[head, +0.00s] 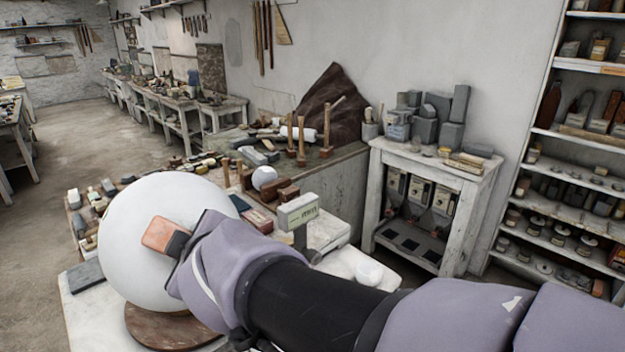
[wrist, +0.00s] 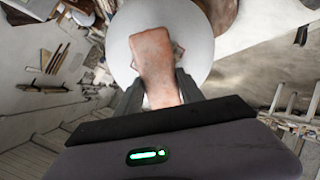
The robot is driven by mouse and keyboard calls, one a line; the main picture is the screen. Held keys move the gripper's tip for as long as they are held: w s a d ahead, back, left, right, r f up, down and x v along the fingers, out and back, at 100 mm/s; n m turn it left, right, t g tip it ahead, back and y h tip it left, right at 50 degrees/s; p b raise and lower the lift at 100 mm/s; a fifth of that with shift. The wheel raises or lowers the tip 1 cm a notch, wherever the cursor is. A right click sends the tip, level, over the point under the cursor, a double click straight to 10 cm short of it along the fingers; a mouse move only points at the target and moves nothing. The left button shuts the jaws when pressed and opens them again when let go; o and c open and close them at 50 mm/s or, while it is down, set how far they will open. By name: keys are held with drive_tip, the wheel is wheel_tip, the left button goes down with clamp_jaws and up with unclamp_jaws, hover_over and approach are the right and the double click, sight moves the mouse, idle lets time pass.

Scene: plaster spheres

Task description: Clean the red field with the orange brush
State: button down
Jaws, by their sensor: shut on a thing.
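The orange brush (head: 162,234) is a reddish-orange block held in my gripper (head: 177,244). The wrist view shows the brush (wrist: 154,62) between the two dark fingers, reaching over the white plaster sphere (wrist: 195,22). In the head view the sphere (head: 135,225) is large and pale, and the brush lies in front of its right part. I cannot tell whether brush and sphere touch. No clear red field shows on the sphere. A small darker patch (wrist: 178,49) peeks out beside the brush in the wrist view; what it is I cannot tell.
The sphere rests on a round brown wooden base (head: 165,330) on a pale worktable (head: 95,318). Tools and blocks crowd the table behind it. Shelves (head: 570,190) stand at the right.

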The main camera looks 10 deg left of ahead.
drive_tip(key=shift+w+a+f, duration=0.3)
drive_tip(key=shift+w+a, duration=0.05)
drive_tip(key=shift+w, duration=0.05)
idle(0.4)
drive_tip(key=shift+w+d+f, duration=0.15)
drive_tip(key=shift+d+f, duration=0.25)
drive_tip(key=shift+d, duration=0.2)
drive_tip(key=shift+w+d+f, duration=0.1)
drive_tip(key=shift+d+f, duration=0.1)
drive_tip(key=shift+f, duration=0.1)
drive_tip(key=shift+s+a+r+b, duration=0.3)
drive_tip(key=shift+a+r, duration=0.4)
drive_tip(key=shift+a, duration=0.15)
drive_tip(key=shift+s+a+r+b, duration=0.25)
drive_tip(key=shift+a+r+b, duration=0.05)
drive_tip(key=shift+a+r, duration=0.45)
drive_tip(key=shift+w+d+f, duration=0.25)
drive_tip(key=shift+d+f, duration=0.45)
drive_tip(key=shift+d, duration=0.2)
drive_tip(key=shift+w+d+f+p, duration=0.3)
drive_tip(key=shift+d+f+p, duration=0.15)
drive_tip(key=shift+d+f, duration=0.3)
drive_tip(key=shift+a, duration=0.1)
